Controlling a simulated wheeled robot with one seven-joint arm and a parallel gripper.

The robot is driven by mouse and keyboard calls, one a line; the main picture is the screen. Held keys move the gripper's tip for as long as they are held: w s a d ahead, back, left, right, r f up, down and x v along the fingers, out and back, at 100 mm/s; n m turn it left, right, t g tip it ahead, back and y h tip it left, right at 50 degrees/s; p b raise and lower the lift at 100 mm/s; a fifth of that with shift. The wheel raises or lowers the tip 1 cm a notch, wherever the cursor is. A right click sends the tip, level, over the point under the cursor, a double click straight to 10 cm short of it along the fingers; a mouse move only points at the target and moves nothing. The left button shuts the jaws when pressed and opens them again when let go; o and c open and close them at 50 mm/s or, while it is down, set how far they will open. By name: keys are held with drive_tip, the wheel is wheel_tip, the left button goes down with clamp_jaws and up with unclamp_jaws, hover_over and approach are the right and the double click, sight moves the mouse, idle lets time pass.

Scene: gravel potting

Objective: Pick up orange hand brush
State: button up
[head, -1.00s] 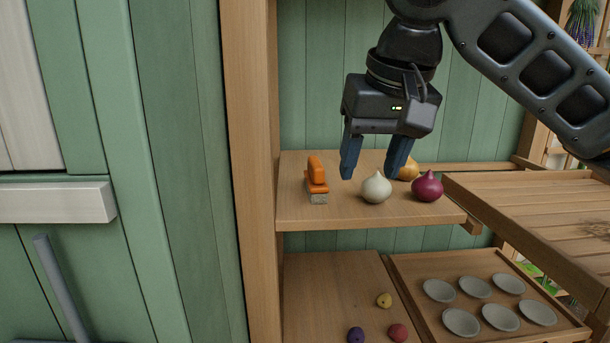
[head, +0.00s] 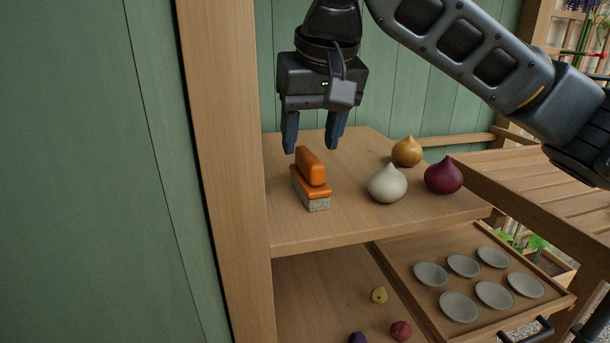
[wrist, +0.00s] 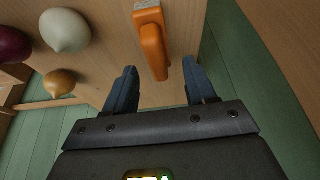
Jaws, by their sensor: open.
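The orange hand brush (head: 310,172) lies on the upper wooden shelf, near its left end, with its orange grip on top and grey bristles at the bottom front. My gripper (head: 311,148) is open and empty, pointing down, above and just behind the brush in the head view. In the wrist view the brush (wrist: 153,46) shows its orange grip ahead of the gap between my two blue fingers (wrist: 158,82). The near end of the grip reaches toward the space between the fingertips. I see no contact with the fingers.
On the upper shelf (head: 350,224), a white onion (head: 387,184), a purple onion (head: 443,175) and a yellow onion (head: 407,151) stand right of the brush. A wooden post (head: 222,170) rises close on the left. Below, a tray (head: 408,268) holds several grey saucers.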

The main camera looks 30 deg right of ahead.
sight(310, 155)
drive_tip(key=x, duration=0.5)
drive_tip(key=shift+w+d, duration=0.1)
drive_tip(key=shift+d, duration=0.2)
drive_tip(key=c, duration=0.9)
